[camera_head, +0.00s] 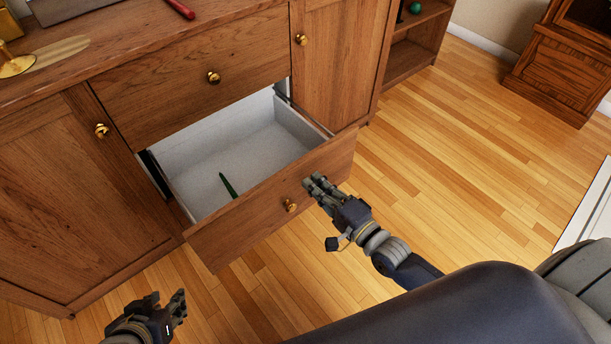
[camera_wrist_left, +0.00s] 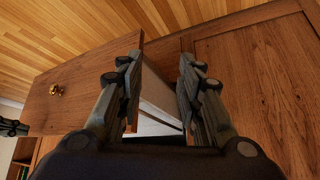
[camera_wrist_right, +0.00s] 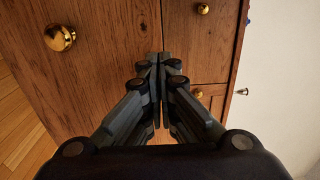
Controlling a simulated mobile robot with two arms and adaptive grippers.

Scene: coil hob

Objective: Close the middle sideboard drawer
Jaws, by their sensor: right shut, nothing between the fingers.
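The middle sideboard drawer (camera_head: 240,218) is pulled well out, its wooden front and brass knob (camera_head: 290,205) facing me. A thin green item (camera_head: 228,184) lies inside it. My right gripper (camera_head: 312,183) is shut and empty, its fingertips at the right part of the drawer front, right of the knob; I cannot tell if they touch. In the right wrist view the closed fingertips (camera_wrist_right: 154,58) point at the drawer front (camera_wrist_right: 105,60). My left gripper (camera_head: 180,304) is open and empty, low at the left, apart from the drawer; its fingers (camera_wrist_left: 157,62) show spread in the left wrist view.
A closed upper drawer (camera_head: 190,75) sits above the open one. Closed doors stand on the left (camera_head: 75,190) and right (camera_head: 335,50). A red-handled item (camera_head: 180,9) and a brass base (camera_head: 15,65) are on top. The wooden floor (camera_head: 450,150) to the right is clear.

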